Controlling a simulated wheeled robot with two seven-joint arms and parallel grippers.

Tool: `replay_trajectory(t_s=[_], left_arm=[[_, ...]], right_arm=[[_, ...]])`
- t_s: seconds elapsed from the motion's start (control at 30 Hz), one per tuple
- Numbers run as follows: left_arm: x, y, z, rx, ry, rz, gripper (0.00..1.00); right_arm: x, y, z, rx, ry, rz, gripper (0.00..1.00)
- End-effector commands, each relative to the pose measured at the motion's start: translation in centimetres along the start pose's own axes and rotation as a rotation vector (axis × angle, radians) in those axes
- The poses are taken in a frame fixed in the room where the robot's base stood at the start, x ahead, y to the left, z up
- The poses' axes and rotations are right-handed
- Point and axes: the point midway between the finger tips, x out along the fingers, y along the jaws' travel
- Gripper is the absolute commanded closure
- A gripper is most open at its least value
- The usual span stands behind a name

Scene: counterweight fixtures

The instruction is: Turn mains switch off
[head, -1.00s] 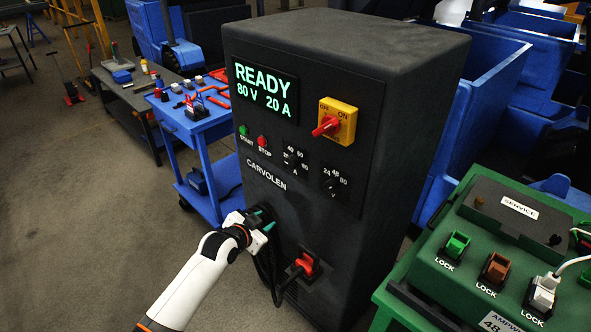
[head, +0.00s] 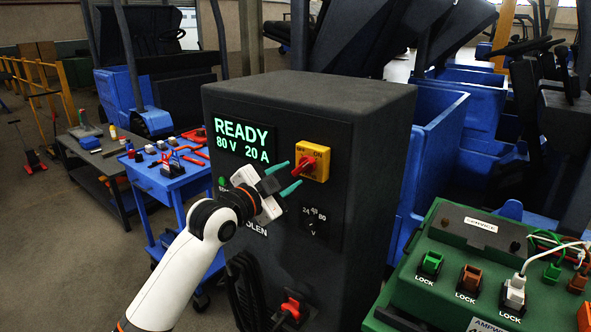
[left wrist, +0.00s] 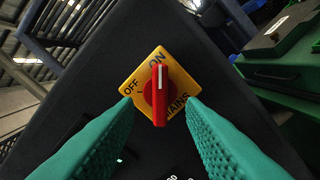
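The mains switch is a red knob (head: 308,165) on a yellow plate (head: 322,152) on the front of the dark charger cabinet. In the left wrist view the red knob (left wrist: 159,95) is centred, its white mark towards the ON label; OFF is to the left. My left gripper (head: 294,174) is open and empty, just in front of the plate at its lower left. In the wrist view its teal fingertips (left wrist: 160,102) lie either side of the knob, with gaps; whether they reach its depth I cannot tell. My right gripper is not in view.
The lit display (head: 243,142) reads READY, 80 V 20 A. A red plug (head: 291,309) and black cables are low on the cabinet. A green service box (head: 480,260) stands at the right. A blue tool cart (head: 170,180) stands at the left.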

Motion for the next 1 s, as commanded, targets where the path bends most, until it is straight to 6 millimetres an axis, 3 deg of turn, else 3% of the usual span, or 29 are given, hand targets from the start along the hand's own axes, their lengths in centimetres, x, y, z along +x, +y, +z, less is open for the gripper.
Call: replay_trajectory(t_s=[0.23,0.63,0.87,1.0], left_arm=[[3.1,0.0,0.0,-0.003,0.0,0.0,0.64],[3.7,-0.1,0.0,-0.001,0.0,0.0,0.64],[3.7,-0.1,0.0,-0.001,0.0,0.0,1.0],[3.7,-0.1,0.0,-0.003,0.001,0.0,1.0]], right_arm=[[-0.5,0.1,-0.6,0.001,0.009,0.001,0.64],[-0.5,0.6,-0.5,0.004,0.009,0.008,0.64],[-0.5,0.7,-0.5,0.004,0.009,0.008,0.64],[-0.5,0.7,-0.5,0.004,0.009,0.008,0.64]])
